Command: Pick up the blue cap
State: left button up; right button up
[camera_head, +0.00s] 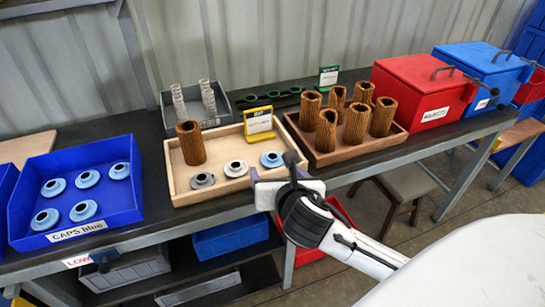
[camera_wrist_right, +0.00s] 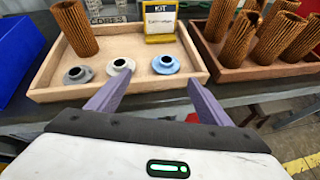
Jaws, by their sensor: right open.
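A light-blue cap (camera_head: 271,159) lies at the front right of the wooden kit tray (camera_head: 186,200). It also shows in the right wrist view (camera_wrist_right: 166,65), ahead of and between my finger tips. More blue caps (camera_head: 83,210) lie in the blue bin (camera_head: 20,215) labelled "CAPS blue" at the left. My right gripper (camera_head: 272,174) is open and empty, at the tray's front right edge, just short of the cap. Its two purple fingers (camera_wrist_right: 155,82) point toward the cap, apart from it. My left gripper is not in view.
A white cap (camera_head: 236,168), a grey cap (camera_head: 202,180) and a brown filter cartridge (camera_head: 190,143) share the kit tray, with a yellow sign (camera_head: 258,122) behind. A brown tray (camera_head: 314,155) with several cartridges stands right. Red (camera_head: 420,90) and blue (camera_head: 485,70) boxes stand beyond.

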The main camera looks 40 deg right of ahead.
aim_at(273, 156)
jog(key=shift+n+h, duration=0.3)
jog(key=shift+n, duration=0.2)
jog(key=w+d, duration=0.1)
jog(key=w, duration=0.1)
jog(key=w+d, duration=0.1)
jog(key=w, duration=0.1)
jog(key=shift+d+f+b, duration=0.25)
jog(key=shift+d+b, duration=0.05)
jog(key=x, duration=0.5)
jog(key=shift+s+f+b, duration=0.3)
jog(key=shift+f+b, duration=0.05)
jog(key=shift+b, duration=0.05)
jog(key=shift+w+d+f, duration=0.2)
jog(key=shift+w+d, duration=0.05)
jog(key=shift+w, duration=0.15)
jog(key=c, duration=1.1)
